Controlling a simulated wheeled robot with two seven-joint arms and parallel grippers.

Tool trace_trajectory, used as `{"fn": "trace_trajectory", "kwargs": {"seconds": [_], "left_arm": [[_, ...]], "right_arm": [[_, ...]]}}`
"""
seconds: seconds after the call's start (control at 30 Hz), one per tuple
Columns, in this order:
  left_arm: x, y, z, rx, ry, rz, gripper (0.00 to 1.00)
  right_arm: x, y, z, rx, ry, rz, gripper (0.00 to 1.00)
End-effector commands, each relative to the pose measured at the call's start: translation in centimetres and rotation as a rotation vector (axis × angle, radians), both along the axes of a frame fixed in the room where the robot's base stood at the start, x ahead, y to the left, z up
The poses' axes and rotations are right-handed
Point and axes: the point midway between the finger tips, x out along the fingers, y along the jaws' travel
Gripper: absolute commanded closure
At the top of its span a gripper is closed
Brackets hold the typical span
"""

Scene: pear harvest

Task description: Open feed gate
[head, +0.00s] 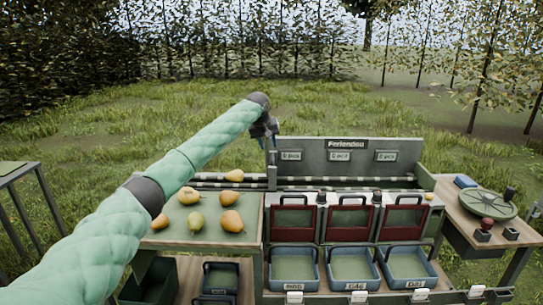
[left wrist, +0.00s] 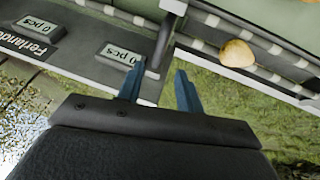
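The feed gate (head: 272,172) looks like a narrow grey upright at the left end of the sorting machine, where the conveyor from the pear table enters. In the left wrist view a grey bar (left wrist: 163,48), apparently part of the gate, runs down toward the space between my fingers. My left gripper (head: 268,133) is above the gate, pointing down. In the left wrist view its blue fingers (left wrist: 160,90) are apart; I cannot tell whether they touch the bar. A pear (head: 234,175) lies on the conveyor left of the gate. My right gripper is not in view.
Several pears lie on the left table (head: 160,237). The machine's back panel (head: 345,158) has three displays. Red-framed gates (head: 348,222) stand above blue bins (head: 350,270). A green round plate (head: 487,203) sits on the right table. Grass lies behind.

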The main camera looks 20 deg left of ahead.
Motion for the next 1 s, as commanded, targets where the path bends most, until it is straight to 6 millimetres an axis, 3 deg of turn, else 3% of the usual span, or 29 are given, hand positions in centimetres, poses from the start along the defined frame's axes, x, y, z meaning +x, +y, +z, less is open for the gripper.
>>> {"fn": "trace_trajectory", "kwargs": {"seconds": [0.17,0.5,0.9,1.0], "left_arm": [[0.9,-0.2,-2.1,0.001,0.002,-0.001,0.64],[2.6,-0.5,-5.8,0.002,0.0,-0.001,0.64],[2.9,-0.6,-6.5,0.002,-0.001,-0.003,0.64],[2.9,-0.6,-6.5,0.002,-0.001,-0.003,0.84]], "right_arm": [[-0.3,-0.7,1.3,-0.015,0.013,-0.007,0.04],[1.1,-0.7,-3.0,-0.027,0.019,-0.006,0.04],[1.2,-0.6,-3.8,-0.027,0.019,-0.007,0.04],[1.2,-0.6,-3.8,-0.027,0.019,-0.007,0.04]]}}
